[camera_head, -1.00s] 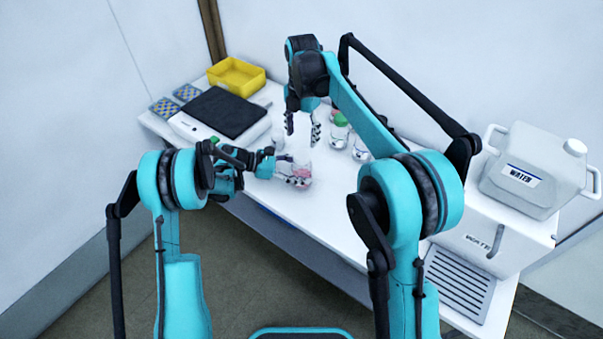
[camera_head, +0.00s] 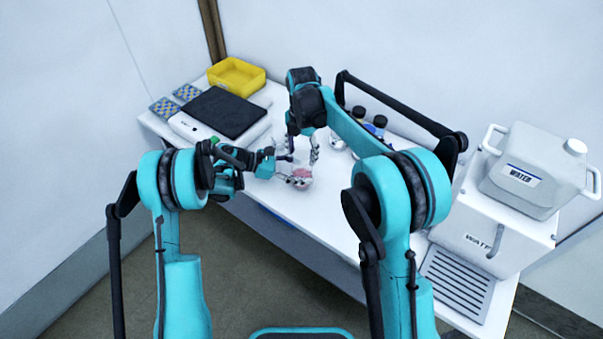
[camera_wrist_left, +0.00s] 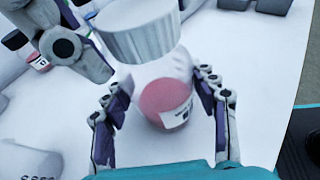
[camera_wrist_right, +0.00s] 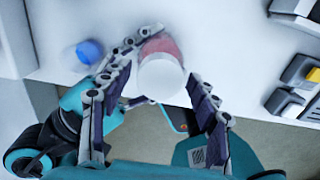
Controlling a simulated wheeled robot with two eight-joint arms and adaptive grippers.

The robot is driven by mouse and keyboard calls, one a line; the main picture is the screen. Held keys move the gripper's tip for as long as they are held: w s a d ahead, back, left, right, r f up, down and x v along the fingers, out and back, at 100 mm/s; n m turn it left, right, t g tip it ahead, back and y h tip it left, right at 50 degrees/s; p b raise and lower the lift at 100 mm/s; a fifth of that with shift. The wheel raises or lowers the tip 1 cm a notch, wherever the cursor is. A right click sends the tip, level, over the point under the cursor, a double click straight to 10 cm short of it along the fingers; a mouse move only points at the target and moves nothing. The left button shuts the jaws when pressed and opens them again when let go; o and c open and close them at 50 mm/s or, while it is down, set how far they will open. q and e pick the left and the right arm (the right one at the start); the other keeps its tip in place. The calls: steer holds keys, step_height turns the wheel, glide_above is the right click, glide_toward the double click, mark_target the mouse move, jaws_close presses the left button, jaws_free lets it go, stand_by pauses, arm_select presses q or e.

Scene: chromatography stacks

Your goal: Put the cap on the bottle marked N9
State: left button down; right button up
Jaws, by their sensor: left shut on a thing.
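A clear bottle with pink contents (camera_head: 302,180) stands near the table's front edge. My left gripper (camera_head: 283,172) is shut around it. In the left wrist view the bottle (camera_wrist_left: 160,90) is upright between the fingers; its label is too small to read. A white ridged cap (camera_wrist_left: 137,30) is at the bottle's top and looks seated on the neck. The cap also shows from above in the right wrist view (camera_wrist_right: 160,78). My right gripper (camera_wrist_right: 160,85) is over the bottle with its fingers spread on either side of the cap, small gaps showing.
Dark-capped bottles (camera_head: 358,114) stand behind my right arm. A blue cap (camera_wrist_right: 89,52) shows in the right wrist view. A flat device with a black top (camera_head: 225,110) and a yellow bin (camera_head: 237,76) are at the back left. A water container (camera_head: 525,170) is at the right.

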steer(key=c, duration=1.1)
steer(key=m, duration=0.9)
steer(key=shift+m, duration=0.4)
steer(key=m, duration=1.4)
steer(key=shift+f, duration=0.1)
steer(key=m, duration=2.3)
steer(key=o, duration=1.3)
